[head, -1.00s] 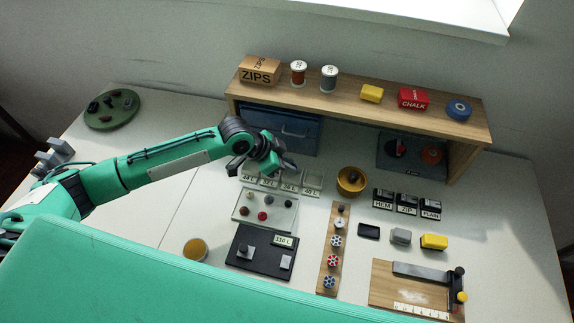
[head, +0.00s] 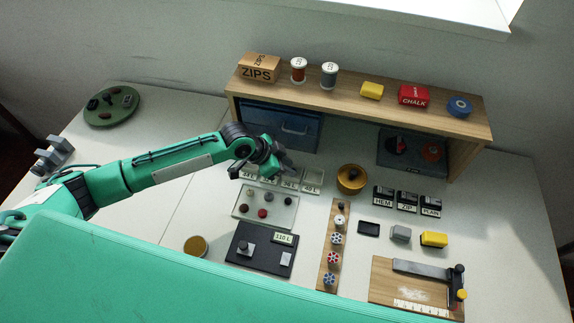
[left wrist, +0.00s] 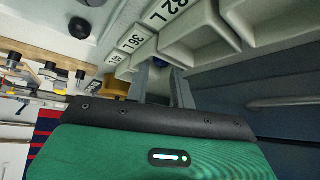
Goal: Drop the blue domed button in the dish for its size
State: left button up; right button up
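My left gripper (head: 284,170) is above the row of labelled size dishes (head: 312,177), just in front of the shelf. In the left wrist view its two grey fingers (left wrist: 163,84) stand apart, with a gap between them. My right gripper is not in view.
A clear tray (head: 265,225) with several buttons lies in front of the dishes. A brass bowl (head: 351,180) stands right of the dishes. The wooden shelf (head: 360,110) rises behind.

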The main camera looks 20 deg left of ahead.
pick_arm(q)
jog(key=shift+s+d+r, duration=0.1)
jog(key=shift+s+r, duration=0.05)
jog(key=b+v, duration=0.1)
jog(key=v, duration=1.1)
jog(key=shift+r, duration=0.5)
